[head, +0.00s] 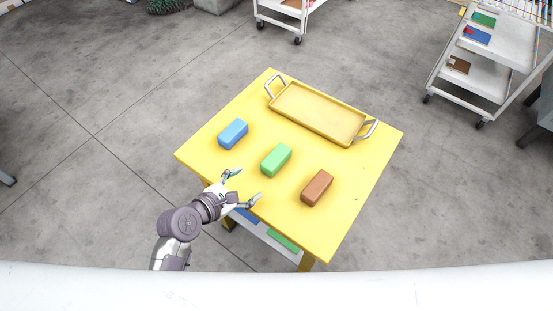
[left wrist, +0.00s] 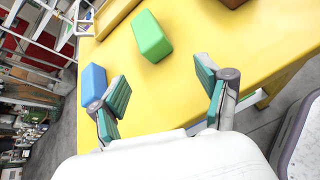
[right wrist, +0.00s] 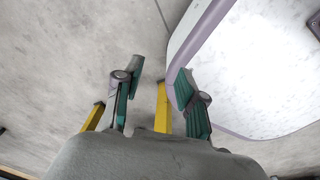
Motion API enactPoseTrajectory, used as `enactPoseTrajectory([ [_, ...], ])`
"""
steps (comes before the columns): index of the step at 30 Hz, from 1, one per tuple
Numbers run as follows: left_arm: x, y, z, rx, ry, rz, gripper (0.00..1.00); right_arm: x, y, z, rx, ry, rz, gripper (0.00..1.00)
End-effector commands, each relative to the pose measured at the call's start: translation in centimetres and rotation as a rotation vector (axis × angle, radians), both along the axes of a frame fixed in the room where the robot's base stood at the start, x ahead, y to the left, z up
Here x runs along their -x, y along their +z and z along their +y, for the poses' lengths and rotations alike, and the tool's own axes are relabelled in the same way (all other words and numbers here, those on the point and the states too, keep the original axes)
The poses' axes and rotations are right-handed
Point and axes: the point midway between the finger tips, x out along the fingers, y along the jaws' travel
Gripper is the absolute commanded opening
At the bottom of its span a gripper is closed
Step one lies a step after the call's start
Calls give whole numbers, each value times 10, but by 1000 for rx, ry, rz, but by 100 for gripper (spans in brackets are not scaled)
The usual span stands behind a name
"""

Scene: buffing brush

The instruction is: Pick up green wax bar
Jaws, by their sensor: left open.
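The green wax bar (head: 276,159) lies in the middle of the yellow table, between a blue bar (head: 233,134) and a brown bar (head: 317,188). My left gripper (head: 242,188) is open and empty at the table's near edge, short of the green bar. In the left wrist view the green bar (left wrist: 151,37) is ahead of and between the spread fingers (left wrist: 163,92), apart from them. My right gripper (right wrist: 158,98) shows only in the right wrist view, with its fingers apart and nothing between them; it faces the floor near the table's yellow legs.
A yellow tray (head: 318,113) with metal handles sits at the table's back. The yellow table (head: 355,192) has bare surface around the bars. A lower shelf (head: 262,232) shows under the near edge. White carts (head: 485,62) stand farther off on the grey floor.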

Motion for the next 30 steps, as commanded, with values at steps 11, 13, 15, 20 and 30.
enactPoseTrajectory([
  [11,-34,12,-15,322,177,114,76,1,-4,21,-25,-1,2,40],
  [13,-45,7,-24,322,176,113,76,2,-5,22,-27,1,3,40],
  [15,-55,0,-32,321,175,114,76,2,-7,22,-26,0,3,40],
  [20,-74,-10,-48,318,175,113,76,2,-10,19,-24,1,4,40],
  [30,-93,-23,-69,316,174,113,76,3,-14,12,-14,2,5,40],
])
